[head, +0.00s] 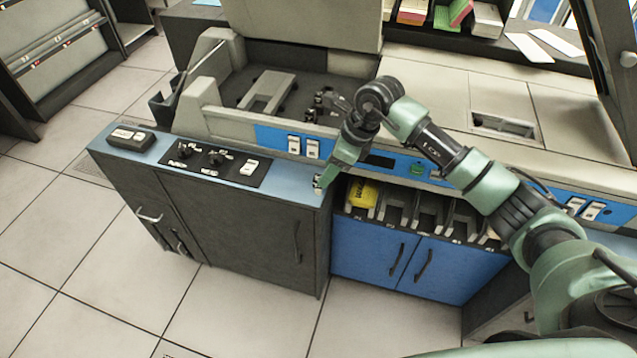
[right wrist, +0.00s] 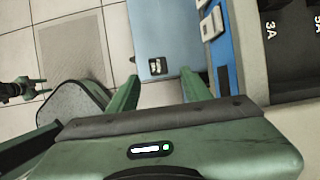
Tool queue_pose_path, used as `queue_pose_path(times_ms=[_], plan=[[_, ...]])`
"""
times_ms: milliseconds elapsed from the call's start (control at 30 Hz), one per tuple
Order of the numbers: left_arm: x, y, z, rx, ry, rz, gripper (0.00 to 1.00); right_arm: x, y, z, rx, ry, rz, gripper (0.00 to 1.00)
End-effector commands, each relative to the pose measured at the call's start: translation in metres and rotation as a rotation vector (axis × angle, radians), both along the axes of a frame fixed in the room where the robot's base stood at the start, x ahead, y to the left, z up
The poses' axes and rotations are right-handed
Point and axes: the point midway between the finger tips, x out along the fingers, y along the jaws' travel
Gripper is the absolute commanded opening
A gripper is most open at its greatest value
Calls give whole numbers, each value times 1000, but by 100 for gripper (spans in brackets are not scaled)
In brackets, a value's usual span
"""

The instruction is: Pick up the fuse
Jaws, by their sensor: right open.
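A small dark piece with pale marks, which looks like the fuse (right wrist: 157,66), lies on the blue-grey counter top near its end. In the head view the fuse (head: 318,182) is tiny, at the counter's right front corner. My right gripper (head: 335,172) is over that corner, pointing down, close to the fuse. In the right wrist view my right gripper (right wrist: 158,85) is open and empty. Its green fingers stand apart, with the fuse in the gap between their tips as seen there. A small dark and green part (right wrist: 28,90) at the left may be my left gripper; its jaws are unclear.
The counter (head: 285,190) carries a panel with knobs (head: 212,160) and a dark box with switches (head: 130,137). Beside the corner are open bins (head: 430,215), one holding a yellow item (head: 361,194). A raised console with white switches (head: 303,147) stands behind. Tiled floor is free in front.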

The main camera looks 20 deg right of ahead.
Motion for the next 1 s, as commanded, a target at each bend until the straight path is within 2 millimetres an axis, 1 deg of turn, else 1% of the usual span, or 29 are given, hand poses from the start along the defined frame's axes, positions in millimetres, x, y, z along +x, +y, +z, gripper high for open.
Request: queue_pose_path(times_ms=[33, 167, 333, 433, 567, 767, 867, 900, 933, 967, 1000], plan=[[0, 0, 2, 0, 0, 0, 45, 0, 3, -6, 3, 4, 1, 49], [0, 0, 5, 0, 1, 0, 45, 3, 8, -19, 5, 4, 1, 49], [0, 0, 14, 0, 1, 1, 45, 8, 16, -41, 9, 5, 1, 49], [0, 0, 14, 0, 1, 1, 45, 12, 20, -55, 10, 4, 0, 49], [0, 1, 15, 1, 1, 1, 45, 14, 22, -63, 7, 1, 2, 49], [0, 1, 15, 1, 0, 1, 45, 14, 22, -64, 7, 0, 2, 49], [0, 1, 15, 1, 0, 1, 45, 14, 22, -64, 7, 0, 2, 24], [0, 0, 15, 1, 0, 1, 45, 14, 22, -64, 7, 0, 2, 13], [0, 1, 15, 1, 0, 1, 45, 14, 22, -64, 7, 0, 2, 5], [0, 0, 15, 1, 0, 1, 45, 14, 22, -64, 7, 0, 2, 0], [0, 0, 15, 0, 0, 1, 45, 14, 22, -64, 7, 0, 2, 0]])
